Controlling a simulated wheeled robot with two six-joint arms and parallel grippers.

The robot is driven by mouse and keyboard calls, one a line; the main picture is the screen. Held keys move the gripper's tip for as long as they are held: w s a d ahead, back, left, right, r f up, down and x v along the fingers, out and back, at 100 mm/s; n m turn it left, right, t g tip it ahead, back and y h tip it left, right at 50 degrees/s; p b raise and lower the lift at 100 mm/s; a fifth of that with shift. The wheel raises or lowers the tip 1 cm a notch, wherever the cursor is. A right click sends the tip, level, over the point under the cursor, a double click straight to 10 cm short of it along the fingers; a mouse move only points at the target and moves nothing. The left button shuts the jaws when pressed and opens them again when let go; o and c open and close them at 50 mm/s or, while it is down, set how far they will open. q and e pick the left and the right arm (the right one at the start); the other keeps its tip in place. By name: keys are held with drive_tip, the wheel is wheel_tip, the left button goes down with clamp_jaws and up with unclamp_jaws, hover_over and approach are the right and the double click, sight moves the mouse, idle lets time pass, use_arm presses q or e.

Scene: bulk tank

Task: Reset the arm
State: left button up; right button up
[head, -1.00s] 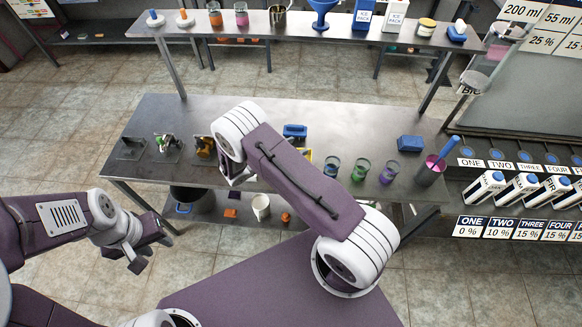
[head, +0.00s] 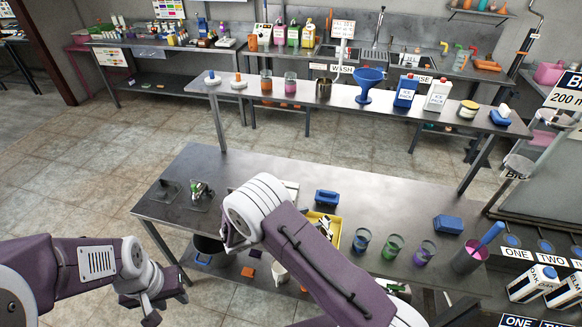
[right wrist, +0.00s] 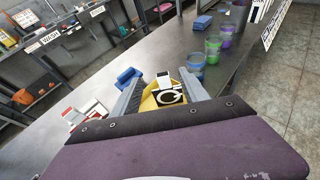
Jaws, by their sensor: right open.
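My right arm reaches across the middle of the head view over the steel table (head: 190,225), and its own links hide its gripper there. In the right wrist view my right gripper (right wrist: 165,88) has its two grey fingers apart with nothing held between them. Beyond the fingers are a yellow tray (right wrist: 150,103) and a white block with a dark ring (right wrist: 170,94). My left gripper (head: 160,300) hangs at the lower left of the head view, in front of the table; its finger gap is unclear.
On the table are a blue holder (head: 327,197), a blue cup (head: 361,241), a green cup (head: 391,248), a purple cup (head: 424,252), a blue sponge-like block (head: 448,223) and a pink container (head: 468,258). A raised shelf (head: 345,97) stands behind. Cartons (head: 530,283) stand at right.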

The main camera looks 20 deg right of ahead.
drive_tip(key=d+r+m+g, duration=0.3)
drive_tip(key=d+r+m, duration=0.2)
drive_tip(key=d+r, duration=0.25)
drive_tip(key=s+d+r+m+g+y, duration=0.2)
drive_tip(key=s+m+y, duration=0.3)
drive_tip(key=s, duration=0.5)
drive_tip(key=s+a+f+m+t+y, duration=0.1)
drive_tip(key=s+a+f+m+y, duration=0.1)
drive_tip(key=s+a+m+y, duration=0.1)
drive_tip(key=s+a+f+m+t+y, duration=0.1)
drive_tip(key=s+a+f+m+y, duration=0.1)
drive_tip(key=a+m+y, duration=0.3)
drive_tip(key=shift+s+a+m, duration=0.45)
drive_tip(key=shift+a+m, duration=1.35)
drive_tip(key=shift+a, duration=0.3)
